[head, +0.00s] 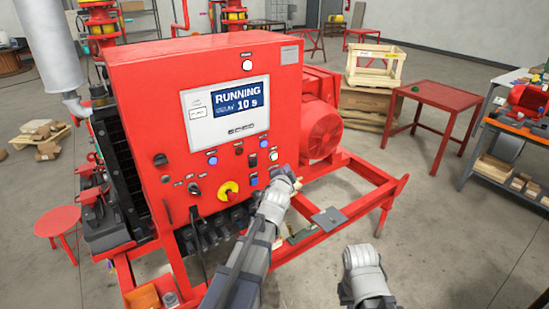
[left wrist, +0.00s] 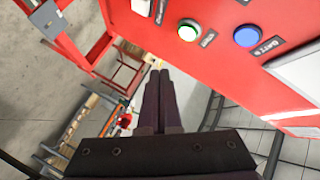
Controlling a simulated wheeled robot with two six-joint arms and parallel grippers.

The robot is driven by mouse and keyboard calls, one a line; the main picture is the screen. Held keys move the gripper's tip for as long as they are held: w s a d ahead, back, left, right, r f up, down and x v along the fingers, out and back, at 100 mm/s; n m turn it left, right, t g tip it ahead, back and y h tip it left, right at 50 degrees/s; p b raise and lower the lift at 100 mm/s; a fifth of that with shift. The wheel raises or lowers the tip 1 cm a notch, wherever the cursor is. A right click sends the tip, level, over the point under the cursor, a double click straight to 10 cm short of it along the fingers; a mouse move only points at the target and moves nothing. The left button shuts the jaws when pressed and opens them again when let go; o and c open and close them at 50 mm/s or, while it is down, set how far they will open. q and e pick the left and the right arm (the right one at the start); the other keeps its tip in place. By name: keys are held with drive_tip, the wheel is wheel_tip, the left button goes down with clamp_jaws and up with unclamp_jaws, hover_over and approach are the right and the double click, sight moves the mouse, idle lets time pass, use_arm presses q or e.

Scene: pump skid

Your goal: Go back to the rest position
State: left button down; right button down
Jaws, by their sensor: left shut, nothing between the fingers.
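The red pump skid control cabinet (head: 150,130) fills the middle of the head view. Its display (head: 237,102) reads RUNNING, 10 s. My left gripper (head: 296,181) is in front of the panel's lower right side; its fingers are hard to make out there. In the left wrist view my left gripper (left wrist: 160,76) is shut and empty, with its fingertips apart from the buttons in the picture. A lit green button (left wrist: 188,30) and a blue button (left wrist: 247,36) show on the red panel there. Part of my right arm shows at the lower right of the head view; its gripper is not visible.
The red skid frame (head: 350,212) extends right of the cabinet, with a red motor (head: 322,130) behind. A red table (head: 440,95) and a workbench (head: 515,130) stand to the right. A red stool (head: 58,222) stands at left. The floor at lower right is clear.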

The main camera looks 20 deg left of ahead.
use_arm(q)
drive_tip(key=s+d+f+n+g+b, duration=0.35)
drive_tip(key=s+d+f+g, duration=0.45)
drive_tip(key=s+f, duration=0.5)
drive_tip(key=s+d+f+n+g, duration=0.1)
drive_tip(key=s+d+f+g, duration=0.1)
drive_tip(key=s, duration=0.5)
drive_tip(key=s+d+f+g+b, duration=0.1)
drive_tip(key=s+d+f+g, duration=0.2)
drive_tip(key=s, duration=0.4)
drive_tip(key=s+d+f+n+g+b, duration=0.1)
drive_tip(key=s+d+f+g, duration=0.1)
drive_tip(key=s, duration=0.5)
wheel_tip(320, 180, down, 2)
drive_tip(key=shift+d+f+n+g+h, duration=0.15)
drive_tip(key=shift+d+n+g+h, duration=0.2)
drive_tip(key=shift+d+h, duration=0.1)
